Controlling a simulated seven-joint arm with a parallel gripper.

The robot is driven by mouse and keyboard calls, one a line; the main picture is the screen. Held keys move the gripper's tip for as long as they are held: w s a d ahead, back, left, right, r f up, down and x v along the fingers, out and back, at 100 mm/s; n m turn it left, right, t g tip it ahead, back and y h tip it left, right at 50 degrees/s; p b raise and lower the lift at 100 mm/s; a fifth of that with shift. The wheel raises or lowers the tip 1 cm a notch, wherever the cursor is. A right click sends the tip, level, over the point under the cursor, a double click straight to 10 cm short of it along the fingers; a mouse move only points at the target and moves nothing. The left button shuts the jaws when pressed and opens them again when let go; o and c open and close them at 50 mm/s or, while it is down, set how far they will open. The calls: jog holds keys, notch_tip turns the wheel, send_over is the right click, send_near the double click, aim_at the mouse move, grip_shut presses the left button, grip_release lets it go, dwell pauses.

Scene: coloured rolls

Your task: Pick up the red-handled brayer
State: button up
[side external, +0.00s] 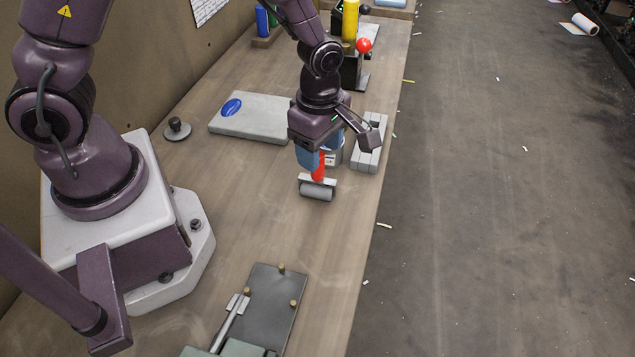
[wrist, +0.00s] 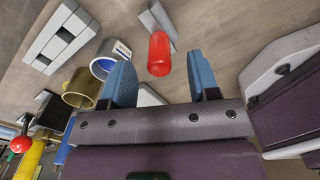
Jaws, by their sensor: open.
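The brayer has a red handle (side external: 319,168) and a grey roller (side external: 317,191), and it rests on the table. My gripper (side external: 318,160) is over it, pointing down, with blue fingers close to the handle. In the wrist view the red handle (wrist: 159,54) lies just beyond the fingertips of my open gripper (wrist: 163,75), in line with the gap between them. The roller (wrist: 156,22) shows behind the handle. I see no contact between the fingers and the handle.
A grey slab (side external: 250,117) lies to the left. A dark plate with pegs (side external: 268,300) lies in front. The table between is clear.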

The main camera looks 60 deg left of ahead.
jog(key=shift+a+f, duration=0.2)
jog(key=shift+f, duration=1.15)
jog(key=shift+a+f, duration=0.15)
jog(key=shift+f, duration=1.2)
grip_shut()
jog(key=shift+r, duration=0.15)
notch_tip(320, 180, up, 10)
jog(key=shift+f, duration=0.1)
jog(key=c, duration=0.8)
grip_release()
jog(key=shift+c, duration=0.5)
